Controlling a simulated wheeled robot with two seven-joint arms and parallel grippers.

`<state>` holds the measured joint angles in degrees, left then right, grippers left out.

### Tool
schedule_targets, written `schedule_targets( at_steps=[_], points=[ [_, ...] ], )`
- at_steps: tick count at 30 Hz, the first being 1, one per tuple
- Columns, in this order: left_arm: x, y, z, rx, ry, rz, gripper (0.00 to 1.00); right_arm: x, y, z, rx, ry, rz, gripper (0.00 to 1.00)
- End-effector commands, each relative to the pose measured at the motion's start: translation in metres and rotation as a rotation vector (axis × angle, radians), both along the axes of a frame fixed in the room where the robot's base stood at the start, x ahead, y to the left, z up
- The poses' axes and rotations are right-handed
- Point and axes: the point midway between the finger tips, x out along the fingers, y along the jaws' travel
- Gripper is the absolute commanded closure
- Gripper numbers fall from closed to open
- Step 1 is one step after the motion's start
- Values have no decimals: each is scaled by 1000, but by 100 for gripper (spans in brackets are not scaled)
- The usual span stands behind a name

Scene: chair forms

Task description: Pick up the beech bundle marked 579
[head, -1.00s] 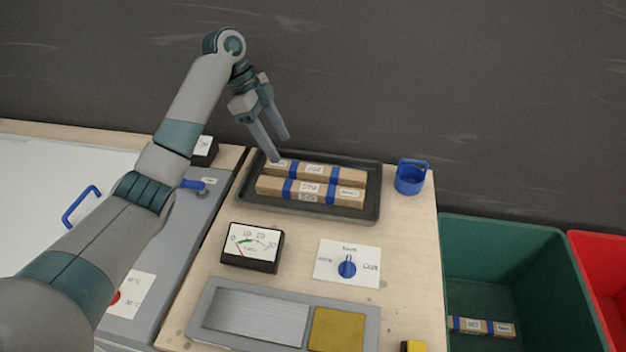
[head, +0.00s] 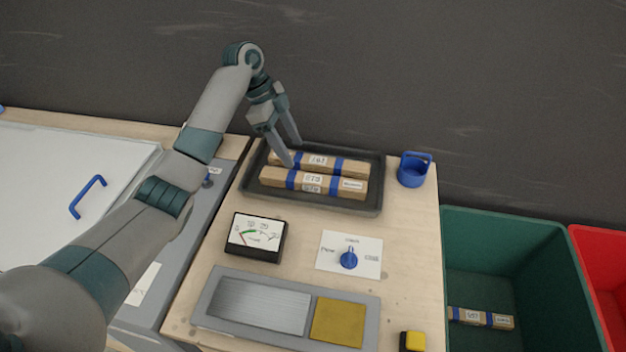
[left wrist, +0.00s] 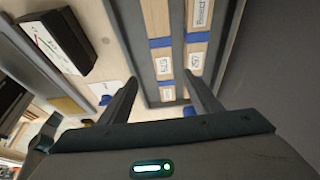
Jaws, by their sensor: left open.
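Two beech bundles with blue bands lie side by side in a dark tray (head: 374,204). The front bundle (head: 312,181) has a label that looks like 579; it also shows in the left wrist view (left wrist: 163,66). The back bundle (head: 318,160) carries another number, hard to read, and shows on the right in the left wrist view (left wrist: 196,60). My left gripper (head: 293,153) is open and empty, its fingers pointing down over the left part of the tray. In the left wrist view its fingers (left wrist: 160,82) frame the bundles' ends. My right gripper is out of view.
A meter (head: 255,238), a dial plate (head: 349,256) and a grey panel (head: 260,305) lie in front. A green bin (head: 540,260) at right holds another bundle (head: 481,318), beside a red bin (head: 598,262).

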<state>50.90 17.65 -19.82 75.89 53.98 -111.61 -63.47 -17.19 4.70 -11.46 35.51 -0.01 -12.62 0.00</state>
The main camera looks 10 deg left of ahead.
Motion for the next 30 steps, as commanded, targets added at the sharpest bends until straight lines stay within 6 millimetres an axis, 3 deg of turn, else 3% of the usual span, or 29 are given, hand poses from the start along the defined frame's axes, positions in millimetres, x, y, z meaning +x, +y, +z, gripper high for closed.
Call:
schedule_targets(
  at_steps=[12, 30],
  points=[
    [0, -25, -58, 0, 2, -1, 42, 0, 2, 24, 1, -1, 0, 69],
    [2, -32, -69, -2, 1, -2, 42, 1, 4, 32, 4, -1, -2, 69]
  ],
)
